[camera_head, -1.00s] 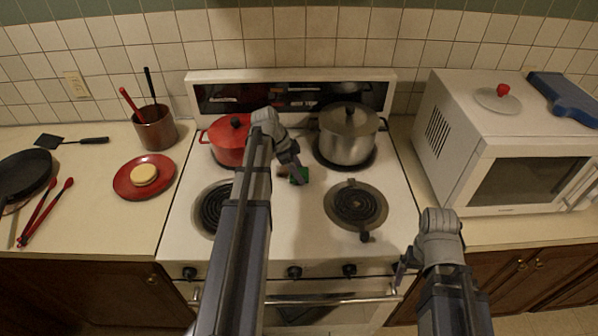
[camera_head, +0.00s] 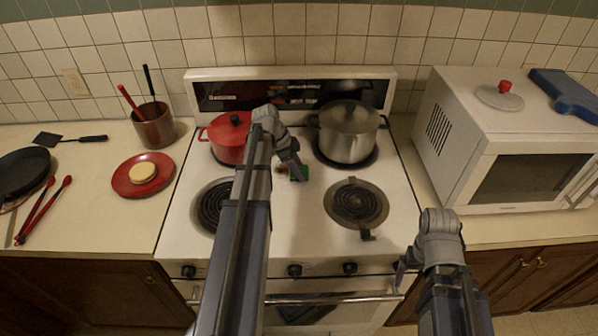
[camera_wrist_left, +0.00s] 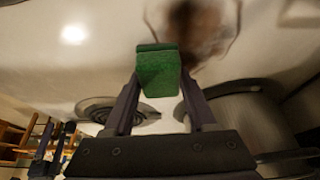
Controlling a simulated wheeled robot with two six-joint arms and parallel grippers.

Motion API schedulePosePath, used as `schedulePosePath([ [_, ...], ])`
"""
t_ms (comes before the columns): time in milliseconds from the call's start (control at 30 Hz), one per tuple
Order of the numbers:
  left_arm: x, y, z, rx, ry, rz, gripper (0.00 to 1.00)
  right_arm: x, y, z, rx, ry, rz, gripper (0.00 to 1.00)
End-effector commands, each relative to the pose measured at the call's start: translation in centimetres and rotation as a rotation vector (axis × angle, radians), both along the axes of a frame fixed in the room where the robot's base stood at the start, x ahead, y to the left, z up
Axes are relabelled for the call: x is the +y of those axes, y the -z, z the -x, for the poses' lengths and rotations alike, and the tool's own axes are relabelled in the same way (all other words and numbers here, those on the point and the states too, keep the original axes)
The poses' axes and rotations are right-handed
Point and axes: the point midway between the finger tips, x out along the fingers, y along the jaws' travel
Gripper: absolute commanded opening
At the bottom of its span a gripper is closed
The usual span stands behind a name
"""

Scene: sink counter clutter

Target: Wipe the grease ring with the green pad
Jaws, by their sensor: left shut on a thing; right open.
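The green pad (camera_wrist_left: 158,72) is between the fingers of my left gripper (camera_wrist_left: 160,85), which is shut on it. In the head view the pad (camera_head: 299,173) shows at the tip of my left gripper (camera_head: 296,170), over the middle of the white stove top. The grease ring (camera_wrist_left: 205,30) is a brown smear on the stove top, just beyond and to the right of the pad in the wrist view. In the head view it is mostly hidden by my left arm. I cannot tell whether the pad touches the surface. My right gripper (camera_head: 402,271) is open and empty before the stove's front right.
A red pot (camera_head: 229,143) stands at the stove's back left and a steel pot (camera_head: 348,135) at the back right. Bare coil burners (camera_head: 356,203) are at the front. A microwave (camera_head: 510,150) stands right; a red plate (camera_head: 126,187) lies left.

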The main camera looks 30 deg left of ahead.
Motion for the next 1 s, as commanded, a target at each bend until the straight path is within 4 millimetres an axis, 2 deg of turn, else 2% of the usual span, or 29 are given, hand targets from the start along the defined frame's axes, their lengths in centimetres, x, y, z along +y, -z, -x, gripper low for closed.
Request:
schedulePosePath([
  [200,1.1,-0.1,-1.8,0.0,0.0,0.0,0.12,0.0,-0.1,0.0,0.0,0.0,0.0,0.93],
  [567,1.5,-0.1,-2.3,0.0,0.0,0.0,0.12,0.0,-0.1,0.0,0.0,0.0,0.0,0.93],
  [1000,3.1,0.2,-5.0,0.0,0.0,0.0,0.12,0.0,0.2,0.0,0.0,0.0,0.0,0.93],
])
